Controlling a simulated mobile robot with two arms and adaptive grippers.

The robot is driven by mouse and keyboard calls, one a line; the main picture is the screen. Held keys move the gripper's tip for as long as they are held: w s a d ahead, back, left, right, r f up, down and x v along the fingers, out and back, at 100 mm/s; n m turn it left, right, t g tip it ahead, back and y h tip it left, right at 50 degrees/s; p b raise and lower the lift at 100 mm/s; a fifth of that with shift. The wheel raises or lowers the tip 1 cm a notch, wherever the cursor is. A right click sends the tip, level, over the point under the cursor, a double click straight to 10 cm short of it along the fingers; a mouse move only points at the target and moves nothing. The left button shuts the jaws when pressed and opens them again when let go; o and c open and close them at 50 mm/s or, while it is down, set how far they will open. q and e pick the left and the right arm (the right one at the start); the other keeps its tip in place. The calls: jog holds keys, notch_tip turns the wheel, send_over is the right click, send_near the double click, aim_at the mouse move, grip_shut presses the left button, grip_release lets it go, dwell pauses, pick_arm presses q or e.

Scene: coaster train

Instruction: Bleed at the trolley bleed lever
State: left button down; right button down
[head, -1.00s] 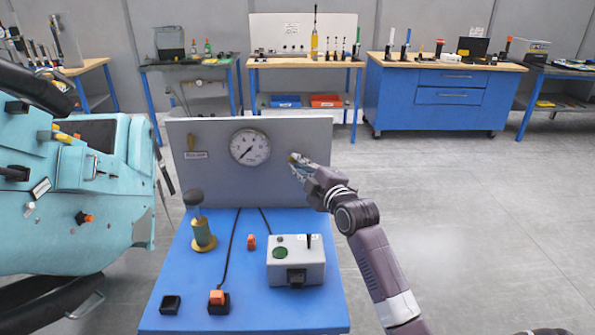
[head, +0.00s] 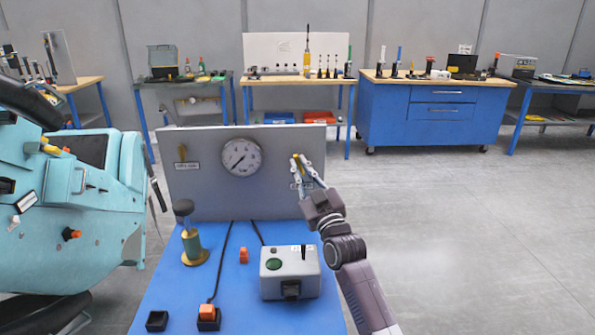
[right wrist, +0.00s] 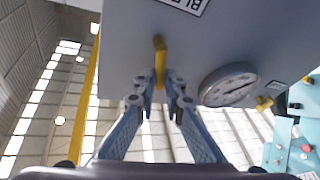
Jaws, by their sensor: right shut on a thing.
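The bleed lever (head: 296,157) is a small yellow handle on the right part of the upright grey panel (head: 205,205). In the right wrist view the lever (right wrist: 159,50) stands out from the panel, beside a label that begins with "BLE". My right gripper (head: 303,172) reaches up to it from below right. Its two fingertips (right wrist: 162,85) lie on either side of the lever's lower end, shut on it. The fingers partly cover the label in the head view. My left gripper is not in view.
The blue table (head: 215,300) carries a grey control box (head: 290,272), a brass plunger (head: 194,247) and small orange switches. A teal coaster car (head: 95,220) stands at the left. Floor at right is clear.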

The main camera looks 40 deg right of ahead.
jog(key=shift+s+d+m+h, duration=0.15)
jog(key=shift+m+h, duration=0.25)
jog(key=shift+m, duration=0.35)
jog(key=shift+d+m+h, duration=0.15)
jog(key=shift+m+h, duration=0.25)
jog(key=shift+m, duration=0.35)
jog(key=c, duration=2)
grip_release()
jog(key=shift+s, duration=0.1)
jog(key=shift+s+f, duration=0.2)
jog(key=s+a, duration=0.1)
jog(key=s, duration=0.4)
jog(key=s+a+f, duration=0.1)
jog(key=s+a, duration=0.1)
jog(key=s, duration=0.3)
jog(key=s+a, duration=0.2)
jog(key=s, duration=0.3)
jog(key=shift+s+f, duration=0.2)
jog(key=shift+s, duration=0.05)
jog(key=shift+d, duration=0.1)
